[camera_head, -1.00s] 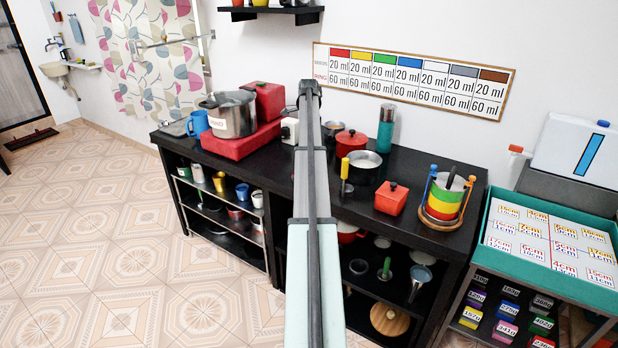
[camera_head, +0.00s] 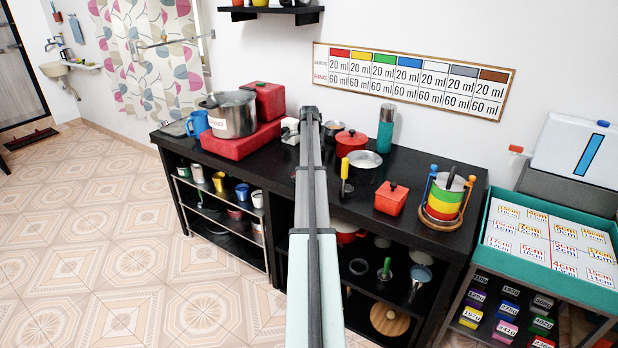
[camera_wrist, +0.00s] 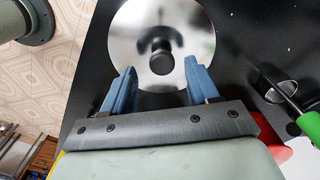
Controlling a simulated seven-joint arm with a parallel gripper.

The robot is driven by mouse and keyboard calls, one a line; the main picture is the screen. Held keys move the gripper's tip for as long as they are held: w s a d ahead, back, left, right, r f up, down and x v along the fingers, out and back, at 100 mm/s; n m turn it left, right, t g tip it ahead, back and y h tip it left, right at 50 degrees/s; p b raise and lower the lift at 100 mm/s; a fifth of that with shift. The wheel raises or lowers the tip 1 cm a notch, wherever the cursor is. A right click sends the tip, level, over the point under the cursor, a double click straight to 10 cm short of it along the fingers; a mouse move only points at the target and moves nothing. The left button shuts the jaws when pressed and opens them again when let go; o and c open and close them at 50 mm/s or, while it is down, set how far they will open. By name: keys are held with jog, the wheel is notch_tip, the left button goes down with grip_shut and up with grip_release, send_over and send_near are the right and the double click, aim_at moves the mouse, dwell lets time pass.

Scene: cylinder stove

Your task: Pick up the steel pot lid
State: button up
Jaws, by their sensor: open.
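The steel pot lid (camera_wrist: 188,28) lies on the black surface in the wrist view, a shiny round disc with a black knob (camera_wrist: 160,55) at its middle. My gripper (camera_wrist: 161,71) is open, with its two blue fingers spread to the left and right of the knob. The fingertips overlap the near part of the lid. The knob shows in line with the gap between them; I cannot tell how high they are above the lid. In the head view my arm covers the place of the lid, and the fingertips are hidden.
The black counter (camera_head: 263,171) holds a steel pot (camera_head: 236,118) on a red block, a red lidded pot (camera_head: 351,143), a pan (camera_head: 364,164), a red box (camera_head: 391,199) and a teal flask (camera_head: 385,132). A green-handled tool (camera_wrist: 304,120) lies right of my gripper.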

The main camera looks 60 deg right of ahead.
notch_tip(320, 180, down, 4)
jog(key=shift+w+d+r, duration=0.1)
jog(key=shift+r, duration=0.05)
grip_shut()
dwell(0.6)
